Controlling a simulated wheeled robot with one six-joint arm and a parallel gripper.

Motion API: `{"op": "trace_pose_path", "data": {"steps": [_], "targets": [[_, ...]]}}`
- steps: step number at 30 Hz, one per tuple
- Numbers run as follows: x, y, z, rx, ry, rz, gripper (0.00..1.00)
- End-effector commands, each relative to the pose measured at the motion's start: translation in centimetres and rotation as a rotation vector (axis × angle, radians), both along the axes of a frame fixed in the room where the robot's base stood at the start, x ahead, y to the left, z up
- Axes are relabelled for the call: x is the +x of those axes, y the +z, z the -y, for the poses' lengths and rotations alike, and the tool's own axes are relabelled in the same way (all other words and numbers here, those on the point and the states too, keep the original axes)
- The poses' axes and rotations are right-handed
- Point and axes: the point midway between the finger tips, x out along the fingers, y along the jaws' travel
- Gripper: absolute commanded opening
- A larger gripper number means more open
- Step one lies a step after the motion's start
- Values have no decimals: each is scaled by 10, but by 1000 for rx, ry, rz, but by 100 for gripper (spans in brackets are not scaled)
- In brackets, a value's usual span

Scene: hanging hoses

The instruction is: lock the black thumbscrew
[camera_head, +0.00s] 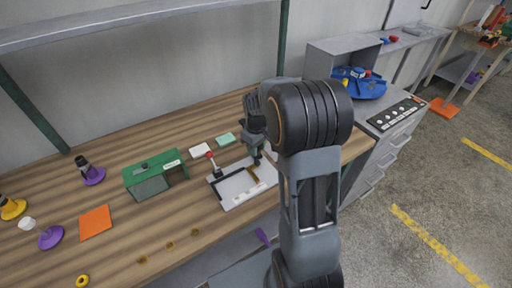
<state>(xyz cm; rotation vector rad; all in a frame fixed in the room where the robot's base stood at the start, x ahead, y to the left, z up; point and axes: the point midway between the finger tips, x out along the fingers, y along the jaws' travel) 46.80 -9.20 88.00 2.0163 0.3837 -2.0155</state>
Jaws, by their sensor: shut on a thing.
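A white fixture plate (240,184) with black corner edges lies on the wooden bench, left of my arm. My gripper (257,158) points down at the plate's back right corner. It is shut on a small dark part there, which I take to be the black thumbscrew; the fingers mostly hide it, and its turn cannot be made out. A brown strip (254,173) lies on the plate just below the gripper.
A green box-like stand (155,172) is left of the plate. A white block (201,151) and a pale green block (225,140) lie behind it. An orange sheet (95,222) and several coloured-base posts are farther left. A blue tray (362,84) sits on the right cabinet.

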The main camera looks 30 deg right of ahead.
Motion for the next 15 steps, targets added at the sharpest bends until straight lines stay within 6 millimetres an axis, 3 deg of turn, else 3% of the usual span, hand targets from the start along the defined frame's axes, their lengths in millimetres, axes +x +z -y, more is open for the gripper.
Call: {"op": "trace_pose_path", "data": {"steps": [8, 15], "targets": [[0, 0, 1, 2, -80, -1, 8], [0, 1, 2, 2, -273, -1, 8]]}}
